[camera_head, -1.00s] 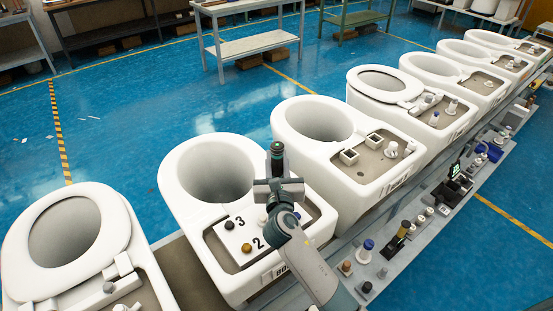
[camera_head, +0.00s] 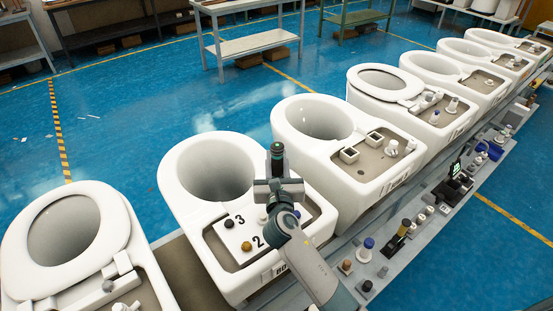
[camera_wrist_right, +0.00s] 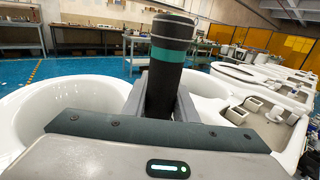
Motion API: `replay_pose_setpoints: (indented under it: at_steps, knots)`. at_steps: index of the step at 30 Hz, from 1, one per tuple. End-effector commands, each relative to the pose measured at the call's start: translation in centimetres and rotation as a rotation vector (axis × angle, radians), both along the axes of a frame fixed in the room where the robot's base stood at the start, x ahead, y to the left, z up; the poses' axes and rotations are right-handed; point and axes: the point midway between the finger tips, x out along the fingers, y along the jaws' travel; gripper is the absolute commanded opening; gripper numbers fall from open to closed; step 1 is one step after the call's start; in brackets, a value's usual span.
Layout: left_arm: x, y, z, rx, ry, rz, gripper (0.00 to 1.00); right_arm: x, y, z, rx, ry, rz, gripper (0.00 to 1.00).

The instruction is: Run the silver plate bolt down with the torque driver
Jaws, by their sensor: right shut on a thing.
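My right gripper (camera_head: 278,186) is shut on the torque driver (camera_head: 277,155), a black cylinder with a teal band. It stands upright in the jaws, and also shows large in the right wrist view (camera_wrist_right: 167,70). The gripper is over the deck of the second toilet from the left. On that deck lies a white plate (camera_head: 233,238) numbered 2 and 3, with a black bolt (camera_head: 228,224) and a brass bolt (camera_head: 246,247). A pale silver bolt (camera_head: 262,217) shows just left of my wrist. The driver's tip is hidden, so contact cannot be told. My left gripper is not in view.
A toilet with a seat ring (camera_head: 75,240) stands at left, and another bowl (camera_head: 318,118) stands close to the right. Several more line the conveyor. A grey side shelf (camera_head: 410,250) along its right edge holds small parts.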

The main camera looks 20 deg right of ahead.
Motion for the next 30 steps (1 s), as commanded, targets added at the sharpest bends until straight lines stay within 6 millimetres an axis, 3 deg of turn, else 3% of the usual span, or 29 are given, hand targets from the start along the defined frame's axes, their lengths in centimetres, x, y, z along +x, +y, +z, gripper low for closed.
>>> replay_pose_setpoints:
  at_steps: [30]
  knots:
    - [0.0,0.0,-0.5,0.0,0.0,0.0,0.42,0.0,0.0,-1.0,-0.001,0.001,0.0,0.0]
